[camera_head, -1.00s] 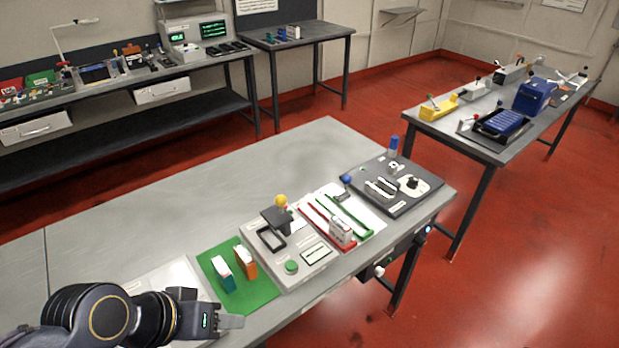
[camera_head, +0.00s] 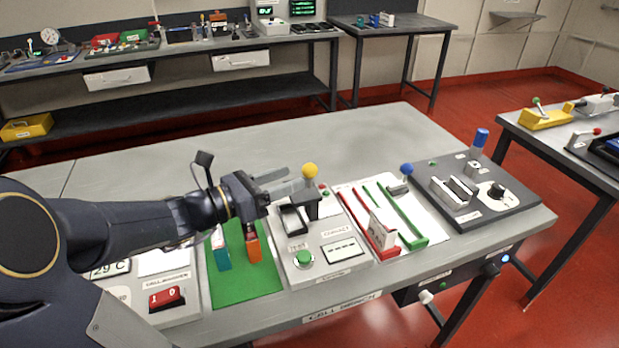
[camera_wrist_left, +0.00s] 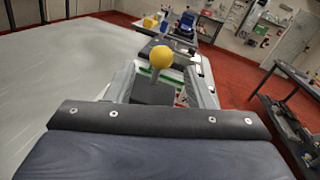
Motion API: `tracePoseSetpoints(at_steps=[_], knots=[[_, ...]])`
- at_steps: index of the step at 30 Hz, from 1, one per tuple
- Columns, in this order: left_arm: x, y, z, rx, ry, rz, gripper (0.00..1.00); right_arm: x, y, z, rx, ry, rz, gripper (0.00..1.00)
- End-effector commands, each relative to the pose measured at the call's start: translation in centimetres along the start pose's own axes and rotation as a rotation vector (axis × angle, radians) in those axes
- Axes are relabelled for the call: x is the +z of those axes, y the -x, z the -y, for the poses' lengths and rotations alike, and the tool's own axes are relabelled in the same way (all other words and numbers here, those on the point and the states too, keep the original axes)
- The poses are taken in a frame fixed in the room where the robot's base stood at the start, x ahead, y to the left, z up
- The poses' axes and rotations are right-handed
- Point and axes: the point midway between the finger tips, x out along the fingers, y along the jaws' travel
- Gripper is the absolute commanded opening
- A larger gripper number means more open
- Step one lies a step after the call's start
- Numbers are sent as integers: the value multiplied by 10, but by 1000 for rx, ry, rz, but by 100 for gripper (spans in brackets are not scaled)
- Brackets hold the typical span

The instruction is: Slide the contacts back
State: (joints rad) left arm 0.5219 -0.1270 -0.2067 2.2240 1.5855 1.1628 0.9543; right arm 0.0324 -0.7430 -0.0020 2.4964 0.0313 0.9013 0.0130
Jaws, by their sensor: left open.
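The grey tester (camera_head: 330,262) on the bench has a green button, a small display and a dark raised head (camera_head: 293,218). A lever with a yellow ball knob (camera_head: 310,170) stands at its back. My left gripper (camera_head: 292,180) is open, its fingers pointing right at the yellow knob. In the left wrist view the yellow knob (camera_wrist_left: 161,57) shows between the two open fingers (camera_wrist_left: 162,85), and I cannot tell whether they touch it. The contacts themselves are not clearly visible. My right gripper is not in view.
A green mat (camera_head: 240,288) holds a teal cell (camera_head: 221,252) and an orange cell (camera_head: 253,246), close under my arm. To the right are a white board (camera_head: 408,215) with red and green rails and a dark panel (camera_head: 515,205) with a blue knob.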

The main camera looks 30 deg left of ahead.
Motion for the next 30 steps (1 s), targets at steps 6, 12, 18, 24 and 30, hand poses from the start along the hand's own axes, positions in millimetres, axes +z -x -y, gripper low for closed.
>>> tracePoseSetpoints(at_steps=[6,12,18,24,30], knots=[[0,-37,2,-6,-2,-3,48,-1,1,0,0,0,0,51],[0,-56,1,-4,-4,-2,48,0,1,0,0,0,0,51],[0,-59,1,-1,-5,-2,48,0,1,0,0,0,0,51],[0,-59,1,-2,-5,-2,37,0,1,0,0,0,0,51],[0,-59,1,-2,-6,-3,10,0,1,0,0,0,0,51]])
